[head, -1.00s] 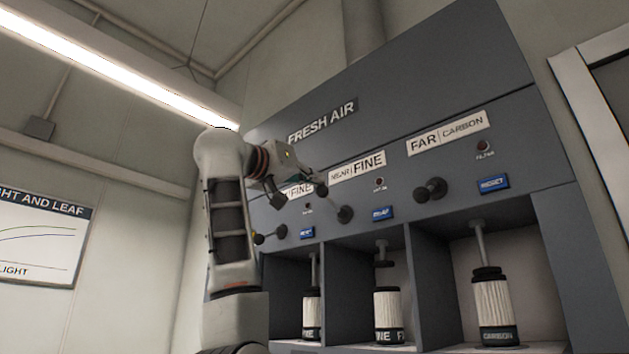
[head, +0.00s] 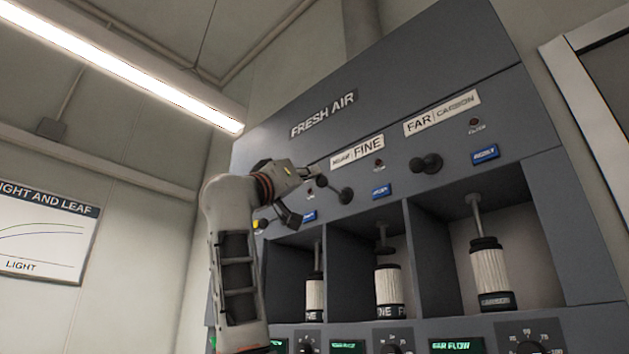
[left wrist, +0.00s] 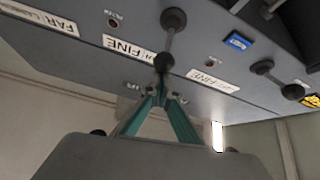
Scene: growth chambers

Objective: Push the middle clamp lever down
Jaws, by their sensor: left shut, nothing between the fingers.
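The middle clamp lever (head: 346,196) is a dark rod with ball ends on the grey panel, under the FINE label, slanting down to the right in the head view. My left gripper (head: 314,172) is shut and empty at the lever's upper-left end. In the left wrist view, the shut fingertips (left wrist: 161,88) are just below the lever's smaller dark ball (left wrist: 163,62); I cannot tell whether they touch. The lever's larger ball (left wrist: 173,17) is further up there. My right gripper is not in view.
The far lever (head: 427,164) sits to the right, by a blue button (head: 485,153). The near lever (left wrist: 278,79) shows in the left wrist view. Below are open bays with white filters (head: 490,272) and a row of green displays (head: 456,345). A ceiling lamp (head: 130,70) hangs at upper left.

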